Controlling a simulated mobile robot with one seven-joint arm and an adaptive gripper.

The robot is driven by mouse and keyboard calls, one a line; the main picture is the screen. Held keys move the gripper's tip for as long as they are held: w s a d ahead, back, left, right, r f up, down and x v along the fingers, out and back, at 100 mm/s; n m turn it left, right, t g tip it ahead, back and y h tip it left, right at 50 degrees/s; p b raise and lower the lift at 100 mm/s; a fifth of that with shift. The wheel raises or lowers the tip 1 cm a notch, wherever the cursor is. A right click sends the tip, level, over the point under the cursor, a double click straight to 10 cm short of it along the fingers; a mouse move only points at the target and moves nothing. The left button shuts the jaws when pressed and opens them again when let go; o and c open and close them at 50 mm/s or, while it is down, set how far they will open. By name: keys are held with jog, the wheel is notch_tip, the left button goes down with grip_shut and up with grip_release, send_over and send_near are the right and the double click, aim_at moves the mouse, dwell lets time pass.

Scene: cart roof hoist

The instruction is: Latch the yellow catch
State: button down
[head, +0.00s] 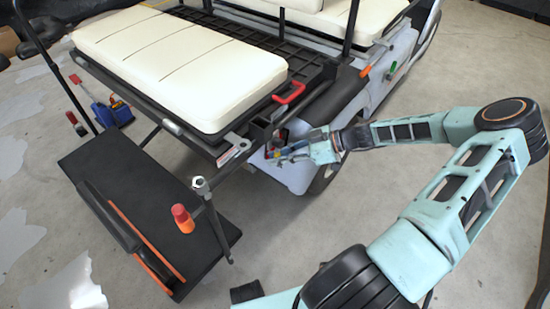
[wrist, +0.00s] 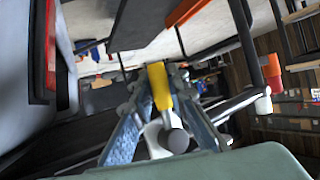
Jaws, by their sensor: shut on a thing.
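The yellow catch (wrist: 160,86) stands between the two blue fingers of my gripper (wrist: 160,98) in the wrist view. It is a short yellow lever above a pale metal piece with a round grey end (wrist: 177,141). My gripper is shut on it. In the head view my gripper (head: 282,154) is at the rear corner of the cart, below the red handle (head: 289,92). There the fingers and the cart's dark frame hide most of the catch. I cannot tell whether the catch is latched.
The cream seat pad (head: 178,66) lies left of my gripper. The cart's wheel (head: 325,176) is just below my wrist. Open floor (head: 400,95) lies to the right.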

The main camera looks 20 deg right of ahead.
jog(key=shift+w+d+h, duration=0.1)
jog(key=shift+d+h, duration=0.15)
jog(key=shift+h, duration=0.05)
dwell(0.4)
jog(key=c, duration=1.8)
grip_release()
jog(key=shift+c, duration=0.2)
jog(key=v, duration=1.2)
